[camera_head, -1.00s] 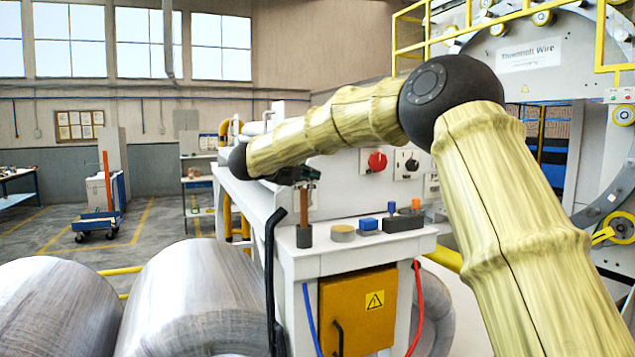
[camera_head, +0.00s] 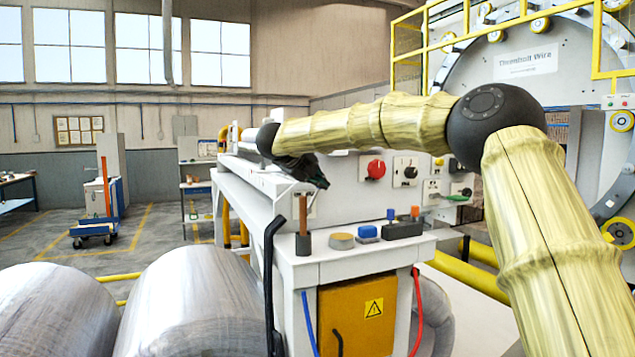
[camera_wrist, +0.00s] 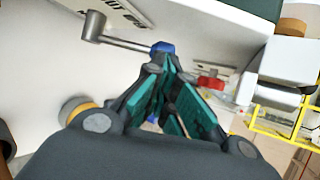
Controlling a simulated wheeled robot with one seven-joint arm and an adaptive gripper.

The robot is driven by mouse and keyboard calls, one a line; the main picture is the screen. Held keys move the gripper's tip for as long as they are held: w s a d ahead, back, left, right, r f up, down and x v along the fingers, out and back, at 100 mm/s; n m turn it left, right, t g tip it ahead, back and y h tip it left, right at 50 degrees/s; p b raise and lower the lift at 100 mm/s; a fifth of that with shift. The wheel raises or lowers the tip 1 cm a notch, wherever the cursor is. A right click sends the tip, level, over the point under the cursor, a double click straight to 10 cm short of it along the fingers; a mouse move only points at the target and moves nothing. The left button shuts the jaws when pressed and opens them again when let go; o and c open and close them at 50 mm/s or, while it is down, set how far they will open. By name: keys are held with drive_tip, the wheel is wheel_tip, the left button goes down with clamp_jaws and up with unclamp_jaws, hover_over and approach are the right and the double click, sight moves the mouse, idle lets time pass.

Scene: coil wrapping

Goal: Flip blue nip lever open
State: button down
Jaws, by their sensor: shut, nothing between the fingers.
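In the head view, my gripper (camera_head: 322,184) hangs angled down in front of the machine's white panel. The blue hub cannot be made out there.
A red knob (camera_head: 372,167) is on the panel. Large metal coils (camera_head: 200,300) stand at front left.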

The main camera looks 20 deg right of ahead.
drive_tip(key=b+v, duration=0.3)
drive_tip(key=v, duration=1.1)
drive_tip(key=shift+a+f, duration=0.2)
drive_tip(key=shift+f, duration=0.15)
